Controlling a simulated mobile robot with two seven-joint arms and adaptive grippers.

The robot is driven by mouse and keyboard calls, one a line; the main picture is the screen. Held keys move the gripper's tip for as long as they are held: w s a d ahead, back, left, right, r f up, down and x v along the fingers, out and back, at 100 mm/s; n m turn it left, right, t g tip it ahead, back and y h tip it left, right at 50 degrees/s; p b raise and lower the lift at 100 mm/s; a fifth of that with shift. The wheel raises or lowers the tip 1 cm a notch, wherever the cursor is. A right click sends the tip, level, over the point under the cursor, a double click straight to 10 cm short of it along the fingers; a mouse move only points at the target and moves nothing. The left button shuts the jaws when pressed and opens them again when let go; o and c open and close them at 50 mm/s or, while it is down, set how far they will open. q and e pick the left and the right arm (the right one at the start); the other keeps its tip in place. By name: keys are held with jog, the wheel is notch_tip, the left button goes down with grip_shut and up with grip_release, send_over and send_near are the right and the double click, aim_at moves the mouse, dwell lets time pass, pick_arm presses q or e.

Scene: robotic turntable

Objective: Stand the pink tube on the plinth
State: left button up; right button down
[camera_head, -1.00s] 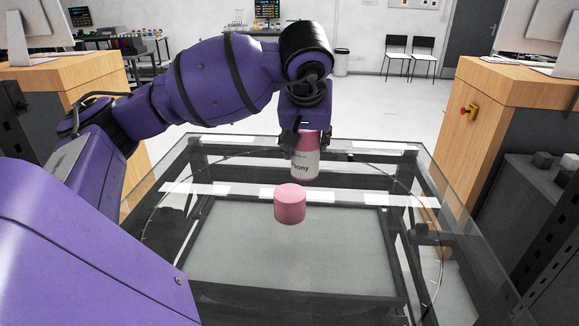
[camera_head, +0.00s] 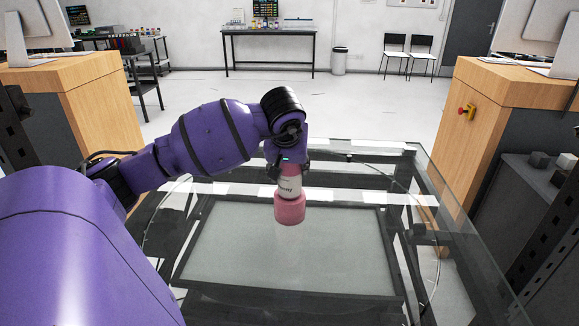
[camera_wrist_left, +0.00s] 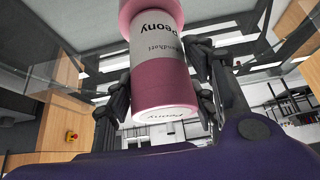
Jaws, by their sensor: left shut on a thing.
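The pink tube (camera_head: 290,187) has a pale label band with dark lettering and stands upright in the head view. My left gripper (camera_head: 288,170) is shut on its upper part. The plinth (camera_head: 290,209), a short wider pink cylinder, stands on the glass turntable. The tube's lower end meets the plinth's top in the picture; I cannot tell if they touch. In the left wrist view the tube (camera_wrist_left: 163,72) lies between the two fingers (camera_wrist_left: 160,92), and the plinth (camera_wrist_left: 147,10) shows at its far end. My right gripper is not in view.
The glass-topped turntable (camera_head: 350,250) is clear around the plinth. Wooden cabinets (camera_head: 100,95) stand at left and right, the right one with a red button (camera_head: 468,110). A dark bench (camera_head: 268,34) and two chairs stand far back.

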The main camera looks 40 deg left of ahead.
pick_arm(q)
jog(key=o, duration=0.8)
jog(key=shift+f, duration=0.25)
jog(key=o, duration=0.5)
jog(key=shift+r, duration=0.1)
jog(key=shift+s+r, duration=0.1)
jog(key=shift+r, duration=0.4)
jog(key=v, duration=1.1)
jog(key=shift+s+d, duration=0.2)
